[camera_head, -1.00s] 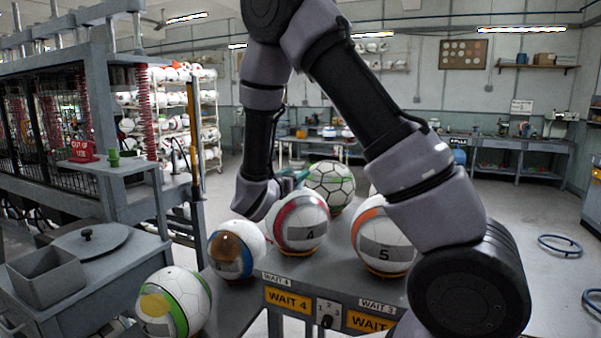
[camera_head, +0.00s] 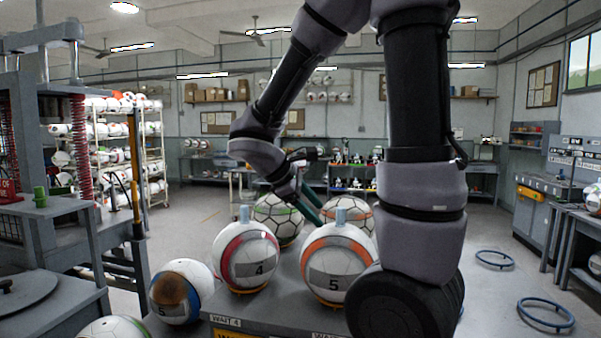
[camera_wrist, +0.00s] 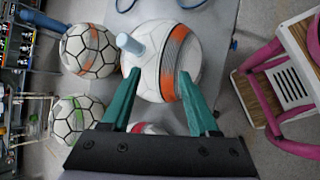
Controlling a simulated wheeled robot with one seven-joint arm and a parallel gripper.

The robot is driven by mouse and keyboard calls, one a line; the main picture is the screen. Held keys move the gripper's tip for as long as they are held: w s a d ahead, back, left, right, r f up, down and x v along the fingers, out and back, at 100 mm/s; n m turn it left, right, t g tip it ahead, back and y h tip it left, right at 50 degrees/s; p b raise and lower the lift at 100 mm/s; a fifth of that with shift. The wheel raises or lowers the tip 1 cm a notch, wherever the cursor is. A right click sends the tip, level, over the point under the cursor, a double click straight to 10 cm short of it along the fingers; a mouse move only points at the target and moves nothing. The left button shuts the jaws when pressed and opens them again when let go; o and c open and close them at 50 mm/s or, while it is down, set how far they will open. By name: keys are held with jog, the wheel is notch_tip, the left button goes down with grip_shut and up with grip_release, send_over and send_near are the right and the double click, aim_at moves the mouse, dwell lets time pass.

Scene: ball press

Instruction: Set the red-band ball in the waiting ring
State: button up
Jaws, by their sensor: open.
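The red-band ball (camera_head: 246,258), white with a crimson band and a grey patch marked 4, sits in a yellowish ring (camera_head: 247,290) behind the WAIT 4 label. Beside it on the right is an orange-band ball (camera_head: 337,265) marked 5. Both have a pale blue peg on top. My gripper (camera_head: 312,206) has teal fingers and is behind these two balls in the head view. In the wrist view my gripper (camera_wrist: 160,73) is open, with the orange-band ball (camera_wrist: 155,60) beyond its fingers; a red sliver (camera_wrist: 150,128) shows low between them, mostly hidden.
Two black-seamed balls, one with green (camera_head: 277,217) and one with orange (camera_head: 354,214), stand behind. A brown-patched ball (camera_head: 181,291) is at left, near the press frame (camera_head: 45,240). My arm covers the right side. Blue hoops (camera_head: 545,313) lie on the floor.

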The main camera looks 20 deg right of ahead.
jog(key=s+a+r+m+t+y, duration=0.5)
jog(key=s+r+m+y, duration=0.3)
jog(key=m, duration=0.7)
jog(key=shift+a+r+y, duration=0.65)
jog(key=shift+r+y, duration=0.55)
jog(key=shift+r, duration=0.25)
jog(key=shift+s, duration=0.1)
